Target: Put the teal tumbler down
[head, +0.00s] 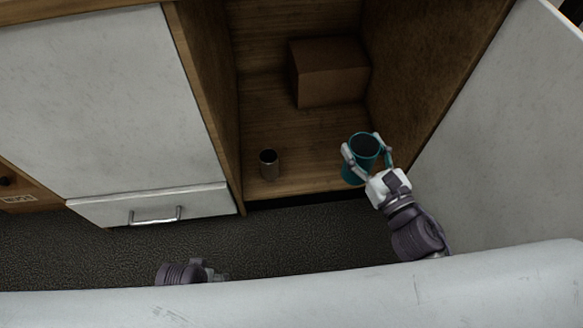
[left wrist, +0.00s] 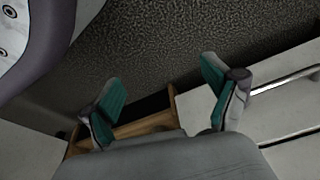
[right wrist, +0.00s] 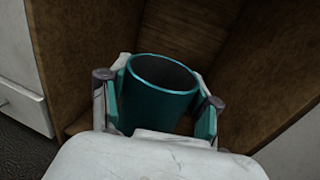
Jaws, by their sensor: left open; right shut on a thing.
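The teal tumbler (head: 365,147) is at the front right of the open wooden cabinet compartment, upright or nearly so. My right gripper (head: 367,155) is shut on it, with a finger on either side. The tumbler also fills the middle of the right wrist view (right wrist: 160,92), between the fingers (right wrist: 158,105). Its base is partly hidden by the gripper, and I cannot tell whether it touches the cabinet floor. My left gripper (left wrist: 165,95) is open and empty, away from the tumbler. In the head view, only part of the left arm shows at the bottom.
A small metal cup (head: 269,164) stands on the cabinet floor (head: 305,150), left of the tumbler. A brown box (head: 330,75) sits farther back. Wooden side walls bound the compartment, and an open white door (head: 490,130) stands on the right. Floor between cup and tumbler is clear.

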